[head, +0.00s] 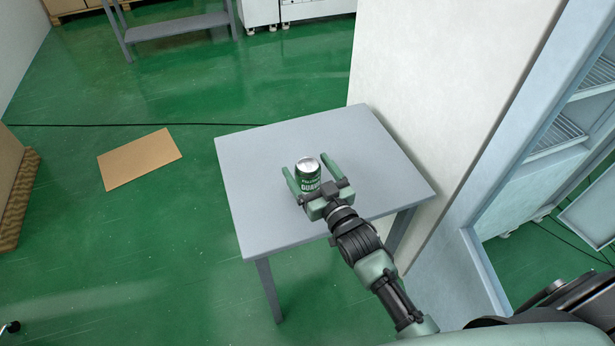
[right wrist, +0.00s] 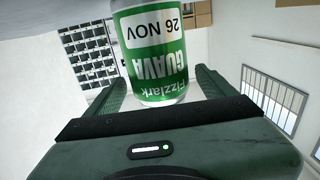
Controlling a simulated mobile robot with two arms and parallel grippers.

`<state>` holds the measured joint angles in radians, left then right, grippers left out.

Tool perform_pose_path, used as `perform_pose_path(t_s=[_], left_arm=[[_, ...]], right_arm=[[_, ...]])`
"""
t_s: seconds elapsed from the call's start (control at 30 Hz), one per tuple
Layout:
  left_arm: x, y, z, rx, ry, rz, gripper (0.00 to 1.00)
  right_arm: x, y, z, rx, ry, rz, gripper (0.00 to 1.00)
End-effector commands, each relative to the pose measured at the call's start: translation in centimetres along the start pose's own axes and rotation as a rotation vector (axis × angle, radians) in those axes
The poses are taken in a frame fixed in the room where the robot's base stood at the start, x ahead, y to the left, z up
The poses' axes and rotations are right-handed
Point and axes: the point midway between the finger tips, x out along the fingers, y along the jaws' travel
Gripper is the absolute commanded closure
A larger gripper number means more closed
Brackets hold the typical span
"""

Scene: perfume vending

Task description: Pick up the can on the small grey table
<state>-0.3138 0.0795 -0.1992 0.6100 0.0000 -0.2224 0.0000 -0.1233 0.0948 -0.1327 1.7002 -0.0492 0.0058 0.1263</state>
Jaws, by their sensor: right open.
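A green and silver can (head: 307,173) stands upright on the small grey table (head: 262,165). My right gripper (head: 307,178) is open, with one finger on each side of the can and the can between them. In the right wrist view the can (right wrist: 156,60) shows a guava label upside down, between the two fingers of the gripper (right wrist: 160,85). A gap shows between the can and the fingers in that view. The can's lower part is partly hidden by the gripper in the head view. My left gripper is not in view.
A pale wall or pillar (head: 430,80) stands right behind the table. An open cabinet with wire shelves (head: 557,137) is at the right. A flat cardboard sheet (head: 140,158) lies on the green floor to the left. The table top around the can is clear.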

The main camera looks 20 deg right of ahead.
Motion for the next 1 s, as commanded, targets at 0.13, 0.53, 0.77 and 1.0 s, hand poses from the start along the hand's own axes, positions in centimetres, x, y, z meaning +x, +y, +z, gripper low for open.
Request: perform_pose_path(t_s=[0.13,0.53,0.77,1.0], left_arm=[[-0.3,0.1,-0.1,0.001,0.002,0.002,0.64],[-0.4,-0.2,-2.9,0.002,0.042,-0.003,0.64],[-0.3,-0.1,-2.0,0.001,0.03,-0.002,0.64],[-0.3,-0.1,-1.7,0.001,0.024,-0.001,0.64]], right_arm=[[2.3,-0.1,-0.2,0.0,0.001,0.0,0.15],[3.0,-0.1,-0.1,0.0,0.0,-0.001,0.35],[3.0,-0.1,0.0,0.0,0.0,0.0,0.99],[3.0,-0.1,-0.3,0.0,0.003,-0.001,1.0]])
